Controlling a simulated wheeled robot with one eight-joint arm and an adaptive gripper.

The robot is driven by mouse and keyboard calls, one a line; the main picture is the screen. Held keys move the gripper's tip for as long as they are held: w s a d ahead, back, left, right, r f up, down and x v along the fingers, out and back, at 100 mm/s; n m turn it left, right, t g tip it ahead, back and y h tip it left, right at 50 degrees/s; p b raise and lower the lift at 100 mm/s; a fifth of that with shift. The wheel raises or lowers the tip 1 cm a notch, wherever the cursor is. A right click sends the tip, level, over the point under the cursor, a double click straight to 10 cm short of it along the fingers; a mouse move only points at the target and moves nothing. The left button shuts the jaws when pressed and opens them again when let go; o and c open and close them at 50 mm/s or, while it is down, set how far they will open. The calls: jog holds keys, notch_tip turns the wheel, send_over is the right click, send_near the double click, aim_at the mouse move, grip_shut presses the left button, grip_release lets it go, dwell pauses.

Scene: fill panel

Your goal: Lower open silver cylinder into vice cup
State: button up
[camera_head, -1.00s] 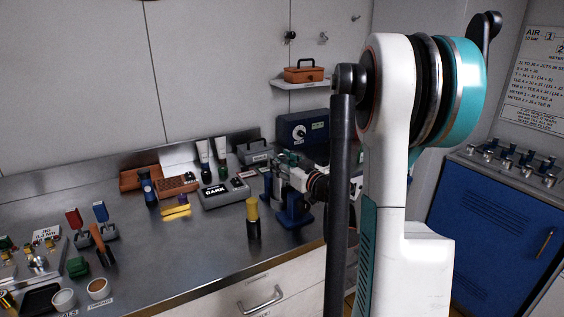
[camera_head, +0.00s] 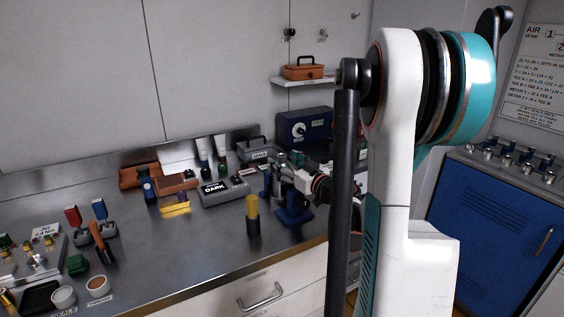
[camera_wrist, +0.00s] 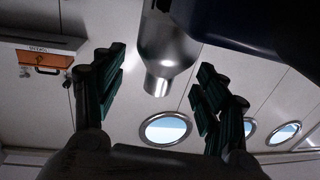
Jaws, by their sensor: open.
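The silver cylinder (camera_wrist: 165,52) stands out in the wrist view, with a wide body and a narrower neck. It lies between and beyond the parted fingers of my gripper (camera_wrist: 162,70), with gaps on both sides. My gripper is open. In the head view, my gripper (camera_head: 288,164) is above the blue vice (camera_head: 294,214) near the counter's right end. A silver shape beside the fingers is too small there to make out clearly. The cup's inside is hidden, so I cannot tell how far the cylinder sits in it.
A black and yellow bottle (camera_head: 253,222) stands left of the vice, near the counter's front edge. A grey DARK box (camera_head: 222,191) lies behind it. A blue box (camera_head: 305,128) stands at the back. The orange case (camera_head: 304,72) is on a wall shelf. Counter front centre is clear.

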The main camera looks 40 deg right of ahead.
jog(key=s, duration=0.6)
jog(key=s+a, duration=0.1)
jog(key=s, duration=0.3)
